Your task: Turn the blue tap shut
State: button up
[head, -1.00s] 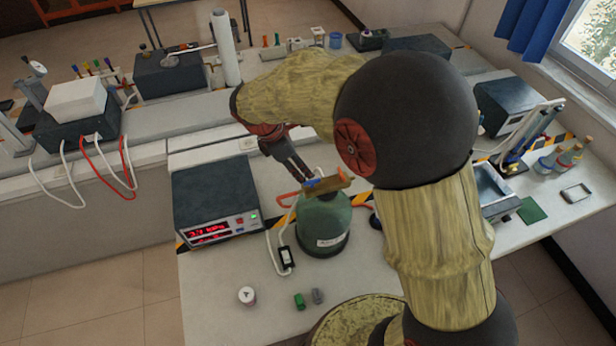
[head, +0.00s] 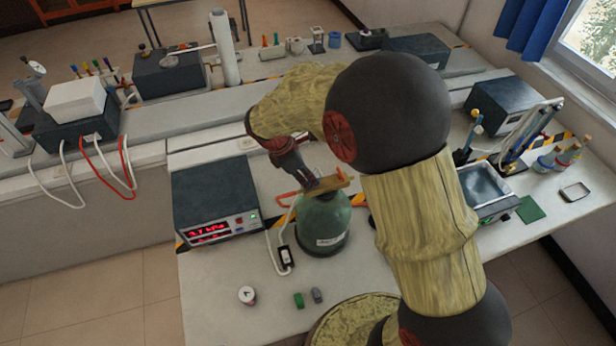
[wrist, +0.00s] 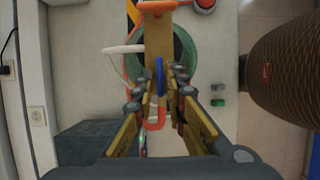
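The blue tap (wrist: 159,72) is a narrow upright blue handle in the wrist view, on a tan, wood-like bar (wrist: 158,34) above a round green vessel (wrist: 183,52). In the head view the bar (head: 338,182) lies on top of the green vessel (head: 321,228), and the tap is mostly hidden by my fingers. My gripper (wrist: 159,76) is open, with one finger on each side of the blue handle. Small gaps seem to show between handle and fingers. In the head view my gripper (head: 314,184) points down at the bar's left part.
A dark box with red digits (head: 215,200) stands left of the vessel. A red-orange tube (wrist: 190,6) and a white cable lie close by. A small jar (head: 247,295) and small green (head: 299,300) and grey blocks lie in front.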

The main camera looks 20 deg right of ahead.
grip_shut()
jog(key=shift+m, duration=0.3)
jog(key=m, duration=0.1)
jog(key=m+g+p, duration=0.1)
jog(key=m, duration=0.1)
jog(key=shift+w+g, duration=0.25)
jog(key=shift+g, duration=0.05)
jog(key=m+g, duration=0.1)
jog(key=m, duration=0.2)
jog(key=m+y+p, duration=0.1)
jog(key=m, duration=0.2)
jog(key=shift+w+d+g, duration=0.2)
jog(key=shift+g, duration=0.2)
jog(key=m+y, duration=0.1)
jog(key=m, duration=0.3)
jog(key=shift+w+d+g+y+p, duration=0.1)
jog(key=shift+d+g+y+p, duration=0.1)
jog(key=shift+g+y+p, duration=0.15)
jog(key=shift+d+m+y, duration=0.15)
jog(key=shift+m+y, duration=0.7)
jog(key=shift+m, duration=1.25)
jog(key=shift+o, duration=2)
grip_release()
